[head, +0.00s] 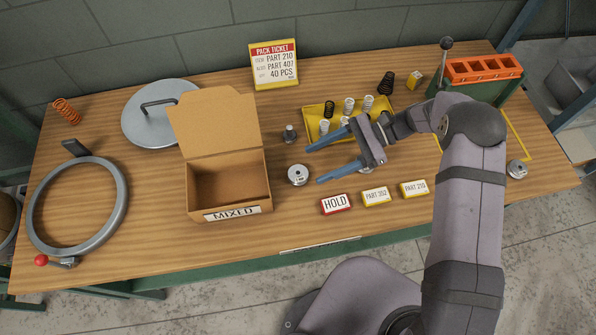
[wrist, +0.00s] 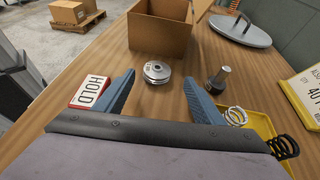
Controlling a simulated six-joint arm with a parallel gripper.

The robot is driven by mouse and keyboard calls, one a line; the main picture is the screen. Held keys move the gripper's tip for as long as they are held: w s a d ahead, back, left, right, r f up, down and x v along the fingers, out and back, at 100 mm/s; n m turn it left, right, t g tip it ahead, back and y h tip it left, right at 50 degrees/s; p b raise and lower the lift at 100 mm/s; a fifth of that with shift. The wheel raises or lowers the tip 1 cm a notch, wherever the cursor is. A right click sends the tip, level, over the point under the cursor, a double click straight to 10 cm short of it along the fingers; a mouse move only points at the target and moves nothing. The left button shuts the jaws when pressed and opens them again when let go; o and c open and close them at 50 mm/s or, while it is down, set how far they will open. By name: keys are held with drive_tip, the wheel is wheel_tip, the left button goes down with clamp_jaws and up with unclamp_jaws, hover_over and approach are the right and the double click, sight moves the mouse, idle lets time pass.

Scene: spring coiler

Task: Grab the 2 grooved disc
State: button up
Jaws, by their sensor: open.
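A silver grooved disc (head: 298,174) lies flat on the wooden table, right of the cardboard box. In the wrist view the grooved disc (wrist: 157,72) shows just beyond and between my fingertips, with a dark groove around its side. A second, similar silver disc (head: 516,169) lies at the table's right end; any mark on it is too small to read. My gripper (head: 313,166) is open, its two blue fingers pointing left toward the nearer disc. Nothing is held between the fingers, which also show in the wrist view (wrist: 158,84).
An open box marked MIXED (head: 229,190) stands left of the disc. A metal peg (head: 290,134) stands behind it. A yellow tray (head: 315,112) of springs lies behind my gripper. HOLD (head: 335,204) and part-number blocks line the front. Bare wood surrounds the disc.

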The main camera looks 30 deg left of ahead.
sight(303, 171)
drive_tip(key=shift+s+a+p, duration=0.2)
drive_tip(key=shift+s+p, duration=0.3)
drive_tip(key=shift+p, duration=0.1)
drive_tip(key=p+x, duration=0.2)
drive_tip(key=x, duration=0.1)
drive_tip(key=shift+s+d, duration=0.1)
drive_tip(key=shift+d, duration=0.05)
drive_tip(key=shift+s+a+f, duration=0.3)
drive_tip(key=shift+s+a, duration=0.1)
drive_tip(key=shift+c, duration=0.3)
drive_tip(key=c, duration=1.3)
drive_tip(key=shift+r, duration=0.1)
wheel_tip(303, 171, up, 10)
drive_tip(key=b, duration=0.2)
drive_tip(key=shift+b, duration=0.35)
